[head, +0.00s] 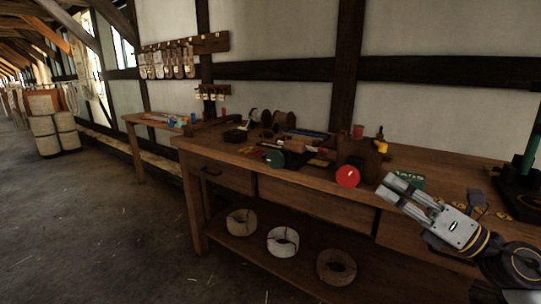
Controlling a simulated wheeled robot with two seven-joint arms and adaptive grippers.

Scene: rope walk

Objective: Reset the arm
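My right gripper (387,184) reaches in from the lower right over the front edge of the wooden workbench (310,185). Its two grey fingers lie close together, parallel, and point up and left. Nothing shows between them, so it looks shut and empty. The fingertips are to the right of a red round disc (347,176) and appear apart from it. A green card or box (410,180) is partly hidden behind the fingers. My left gripper is not in view.
A dark stand with a green post (531,150) is at the far right. Rope coils (283,242) lie on the lower shelf. The floor (90,230) at left is clear.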

